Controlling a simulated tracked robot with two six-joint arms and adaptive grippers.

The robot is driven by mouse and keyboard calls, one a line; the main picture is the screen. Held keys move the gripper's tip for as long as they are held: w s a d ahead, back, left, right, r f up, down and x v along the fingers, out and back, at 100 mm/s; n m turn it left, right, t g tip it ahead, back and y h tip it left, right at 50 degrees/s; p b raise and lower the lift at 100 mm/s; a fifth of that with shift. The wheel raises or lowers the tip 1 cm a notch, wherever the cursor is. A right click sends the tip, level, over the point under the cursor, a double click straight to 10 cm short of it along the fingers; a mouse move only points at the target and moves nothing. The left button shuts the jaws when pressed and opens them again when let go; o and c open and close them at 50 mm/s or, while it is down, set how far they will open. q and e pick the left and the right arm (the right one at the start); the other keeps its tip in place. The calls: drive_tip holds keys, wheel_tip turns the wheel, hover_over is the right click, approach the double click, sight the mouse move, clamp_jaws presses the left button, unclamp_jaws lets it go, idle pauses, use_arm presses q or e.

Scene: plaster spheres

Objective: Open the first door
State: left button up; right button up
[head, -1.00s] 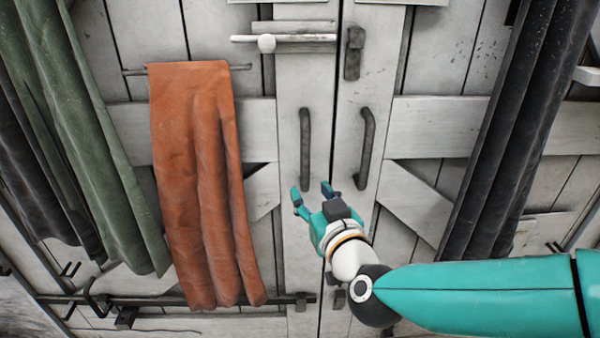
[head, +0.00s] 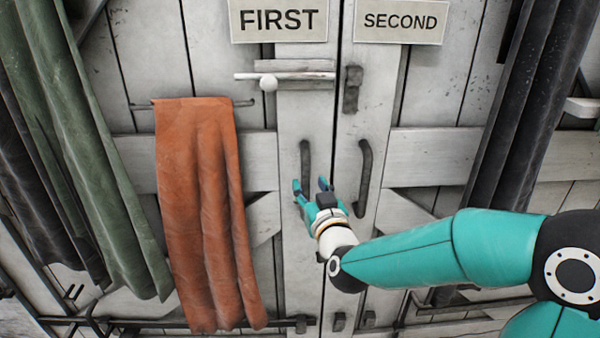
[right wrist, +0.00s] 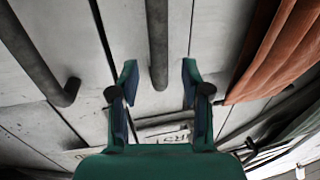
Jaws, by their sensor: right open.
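The first door (head: 305,110) is the left leaf of whitish planks, under a sign reading FIRST (head: 279,20). It looks shut against the second door. Its dark upright bar handle (head: 305,160) is partly hidden by my right gripper (head: 311,184), which is open at the handle's lower part. In the right wrist view this handle (right wrist: 157,40) runs between the two spread fingers (right wrist: 160,76), with no clear contact. My left gripper is not in view.
The second door, under its SECOND sign (head: 401,21), has a similar handle (head: 364,178) and a dark catch (head: 352,90). An orange cloth (head: 205,215) hangs left of the first handle. Green (head: 90,160) and dark (head: 515,110) drapes hang at the sides.

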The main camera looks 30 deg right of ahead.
sight(306, 179)
drive_tip(key=x, duration=0.5)
drive_tip(key=shift+p, duration=0.4)
clamp_jaws()
